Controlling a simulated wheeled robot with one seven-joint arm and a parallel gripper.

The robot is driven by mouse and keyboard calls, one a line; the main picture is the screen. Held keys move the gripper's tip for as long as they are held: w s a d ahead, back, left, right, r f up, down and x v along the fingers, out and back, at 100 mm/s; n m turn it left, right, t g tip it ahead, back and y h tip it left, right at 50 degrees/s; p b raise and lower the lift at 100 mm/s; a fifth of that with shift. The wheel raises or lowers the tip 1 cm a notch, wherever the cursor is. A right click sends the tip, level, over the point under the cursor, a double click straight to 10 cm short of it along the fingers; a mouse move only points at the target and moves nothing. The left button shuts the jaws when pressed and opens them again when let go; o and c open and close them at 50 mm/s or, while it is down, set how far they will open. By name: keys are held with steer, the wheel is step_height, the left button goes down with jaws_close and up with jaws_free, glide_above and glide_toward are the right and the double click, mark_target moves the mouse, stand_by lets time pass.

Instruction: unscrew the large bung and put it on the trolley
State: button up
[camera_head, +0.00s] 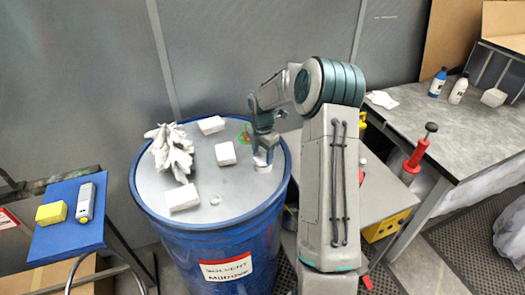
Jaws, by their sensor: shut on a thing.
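The blue drum (144,208) has a grey lid and a "SOLVENT" label. My gripper (263,152) points down at the lid's right side, shut on the large bung (263,163), a pale round piece at lid level. The fingers partly hide it, and I cannot tell whether it is still seated in its hole. A small round fitting (215,200) sits near the lid's front. The trolley (383,203), with a grey top, stands right of the drum, partly hidden behind my arm.
White blocks (225,153) and a crumpled white cloth (172,152) lie on the lid. A red-handled pump (420,150) stands at the trolley's right, by a grey workbench (430,120) with bottles. A blue-topped stand (70,235) holds a yellow sponge (51,213).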

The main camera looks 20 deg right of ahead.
stand_by(0.3)
steer(key=n+p, duration=0.2)
steer(key=n, duration=0.2)
steer(key=shift+r, duration=0.15)
steer(key=shift+n, duration=0.4)
steer(key=n, duration=0.4)
steer(key=shift+n+p, duration=0.3)
steer(key=o, duration=0.6)
steer(key=shift+o, duration=0.2)
